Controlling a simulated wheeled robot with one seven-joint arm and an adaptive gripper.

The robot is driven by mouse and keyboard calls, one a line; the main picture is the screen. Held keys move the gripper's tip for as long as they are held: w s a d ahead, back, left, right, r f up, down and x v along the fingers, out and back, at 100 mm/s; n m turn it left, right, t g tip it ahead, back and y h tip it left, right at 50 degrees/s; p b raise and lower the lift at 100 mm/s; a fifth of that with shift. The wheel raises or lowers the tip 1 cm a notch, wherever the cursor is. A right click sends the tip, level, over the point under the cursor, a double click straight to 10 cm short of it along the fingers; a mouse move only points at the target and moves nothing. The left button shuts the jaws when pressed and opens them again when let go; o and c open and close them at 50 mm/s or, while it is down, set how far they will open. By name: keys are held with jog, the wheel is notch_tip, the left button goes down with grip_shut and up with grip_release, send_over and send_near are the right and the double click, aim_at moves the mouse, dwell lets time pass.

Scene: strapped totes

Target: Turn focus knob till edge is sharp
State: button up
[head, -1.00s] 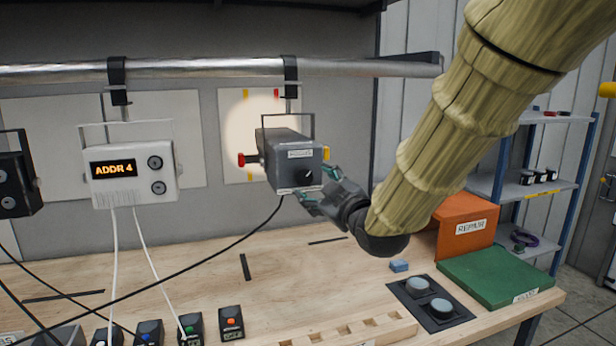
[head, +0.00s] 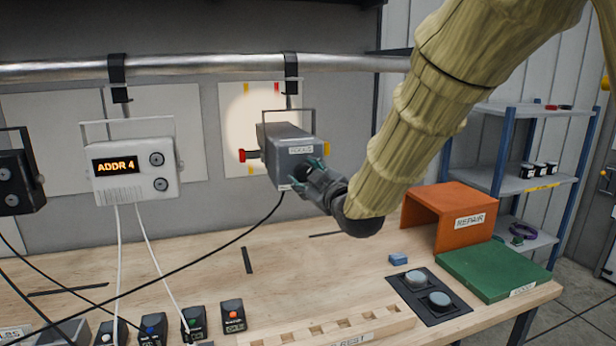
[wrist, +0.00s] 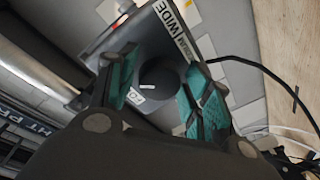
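The grey lamp (head: 285,142) with a FOCUS label hangs from the metal rail. It throws a round warm light spot (head: 240,128) on the pale panel behind it; the spot's edge looks soft. My gripper (head: 309,172) is at the lamp's front face and hides the knob in the head view. In the wrist view, the dark round focus knob (wrist: 160,82), with a white pointer mark, lies between the teal fingertips of my gripper (wrist: 163,88). The fingers are apart, with gaps seeming to show on both sides of the knob. A WIDE label (wrist: 178,18) is beside it.
A white ADDR 4 box (head: 130,165) hangs left of the lamp. A black cable (head: 235,238) runs down from the lamp across the bench.

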jog(key=c, duration=0.5)
jog(key=shift+m+b, duration=1.85)
jog(key=shift+m, duration=0.15)
jog(key=o, duration=1)
jog(key=shift+o, duration=0.2)
jog(key=shift+s, duration=0.1)
jog(key=v, duration=1.2)
jog(key=shift+f, duration=0.2)
